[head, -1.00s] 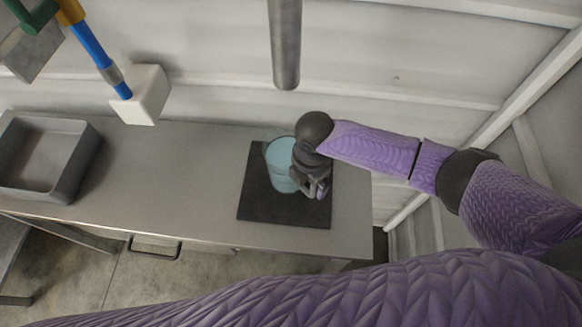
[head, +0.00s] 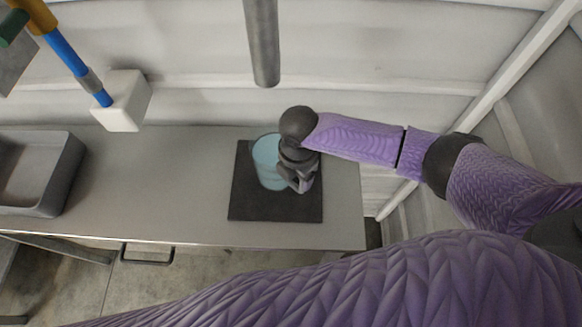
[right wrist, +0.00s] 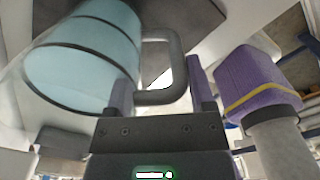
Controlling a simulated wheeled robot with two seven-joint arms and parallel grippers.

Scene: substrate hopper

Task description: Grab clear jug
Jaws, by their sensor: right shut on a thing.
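The clear jug (head: 267,163) is a pale blue see-through vessel standing on a dark square mat (head: 250,205) on the metal counter. My right gripper (head: 301,183) is at the jug's right side and covers part of it in the head view. In the right wrist view the jug (right wrist: 85,60) shows dark bands and a dark handle (right wrist: 165,70). The fingers of my right gripper (right wrist: 163,92) stand on either side of the handle's lower part, shut on it. My left gripper is not in view.
A grey open bin (head: 50,185) stands at the left of the counter (head: 160,190). A white block on a blue rod (head: 122,100) hangs at the upper left. A grey vertical pipe (head: 262,45) comes down behind the mat. The counter between bin and mat is clear.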

